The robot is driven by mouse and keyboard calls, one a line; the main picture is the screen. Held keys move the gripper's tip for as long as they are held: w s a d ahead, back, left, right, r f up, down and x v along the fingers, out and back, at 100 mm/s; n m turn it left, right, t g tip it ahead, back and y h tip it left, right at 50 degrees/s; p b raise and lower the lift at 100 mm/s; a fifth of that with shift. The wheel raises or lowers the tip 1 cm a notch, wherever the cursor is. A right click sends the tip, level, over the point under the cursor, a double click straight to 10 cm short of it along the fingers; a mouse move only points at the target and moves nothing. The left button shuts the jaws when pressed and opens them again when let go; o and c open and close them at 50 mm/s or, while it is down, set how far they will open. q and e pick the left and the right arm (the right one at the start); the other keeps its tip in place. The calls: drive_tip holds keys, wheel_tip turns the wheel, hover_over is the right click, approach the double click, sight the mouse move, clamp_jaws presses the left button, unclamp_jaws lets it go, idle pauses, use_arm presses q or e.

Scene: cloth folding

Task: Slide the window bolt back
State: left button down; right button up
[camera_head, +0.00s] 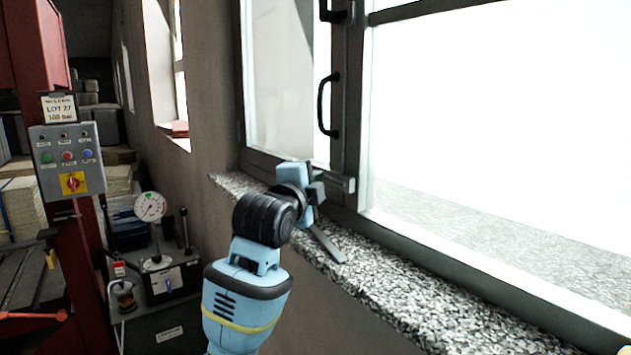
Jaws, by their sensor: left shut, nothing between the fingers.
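The window bolt (339,183) appears as a short grey bar low on the window frame, beside the bottom of the middle upright. My left gripper (318,190) is shut and empty at the bolt's left end. Its blue and black wrist hides part of the frame there. I cannot tell whether the gripper touches the bolt. My right gripper is not in view.
A black handle (324,106) stands on the window upright above the bolt. The speckled stone sill (400,290) runs below the window. A dark flat bar (327,245) slants over the sill. A grey control box (68,160) and a gauge (150,207) stand at left.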

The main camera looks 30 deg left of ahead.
use_arm(q)
drive_tip(key=a, duration=0.1)
drive_tip(key=w+a, duration=0.1)
drive_tip(key=a, duration=0.1)
drive_tip(key=shift+w, duration=0.1)
drive_tip(key=shift+s+d+f, duration=0.1)
drive_tip(key=shift+s+d, duration=0.15)
drive_tip(key=shift+s, duration=1.05)
drive_tip(key=shift+s+d, duration=0.25)
drive_tip(key=shift+s, duration=1.05)
drive_tip(key=shift+s+d+f, duration=0.1)
drive_tip(key=shift+s+d, duration=0.15)
drive_tip(key=shift+s, duration=1.05)
